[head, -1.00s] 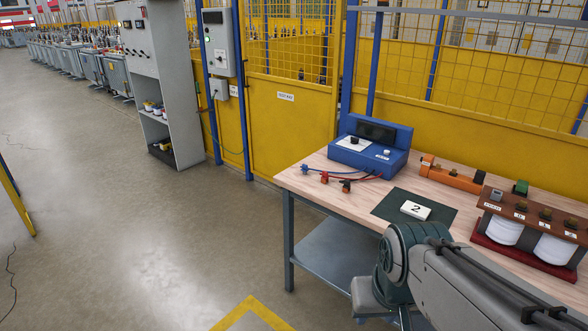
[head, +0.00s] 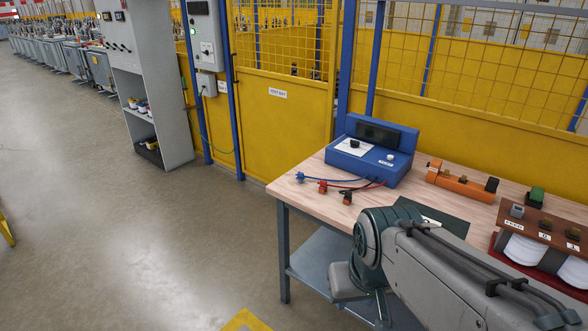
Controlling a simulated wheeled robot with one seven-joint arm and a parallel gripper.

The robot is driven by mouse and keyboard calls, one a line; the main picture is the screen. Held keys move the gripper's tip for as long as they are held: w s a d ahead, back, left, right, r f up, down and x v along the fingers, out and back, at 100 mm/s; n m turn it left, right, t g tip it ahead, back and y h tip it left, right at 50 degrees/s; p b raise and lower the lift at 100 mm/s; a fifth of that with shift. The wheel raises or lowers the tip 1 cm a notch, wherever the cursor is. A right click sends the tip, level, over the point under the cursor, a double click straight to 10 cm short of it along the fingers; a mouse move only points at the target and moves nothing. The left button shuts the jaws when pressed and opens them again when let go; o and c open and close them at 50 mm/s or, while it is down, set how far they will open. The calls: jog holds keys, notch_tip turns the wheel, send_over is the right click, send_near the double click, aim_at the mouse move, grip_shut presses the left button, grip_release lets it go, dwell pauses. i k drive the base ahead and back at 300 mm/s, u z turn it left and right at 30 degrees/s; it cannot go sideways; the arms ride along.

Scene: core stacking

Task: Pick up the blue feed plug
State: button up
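The blue feed plug (head: 300,177) lies on the wooden table (head: 312,192) near its left edge, at the end of a blue lead from the blue test box (head: 372,155). My arm reaches in from the lower right, in front of the table.
Red plugs (head: 323,187) and a dark-and-red plug (head: 347,198) lie right of the blue one. A dark green mat (head: 413,208), an orange block (head: 462,184) and a brown terminal unit (head: 545,227) stand further right. Yellow fencing (head: 275,130) closes off the back.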

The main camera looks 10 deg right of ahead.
aim_at(300, 176)
jog(key=u, duration=0.75)
jog(key=i, duration=1.75)
jog(key=z, duration=0.8)
jog(key=i, duration=0.4)
jog(key=z, duration=0.3)
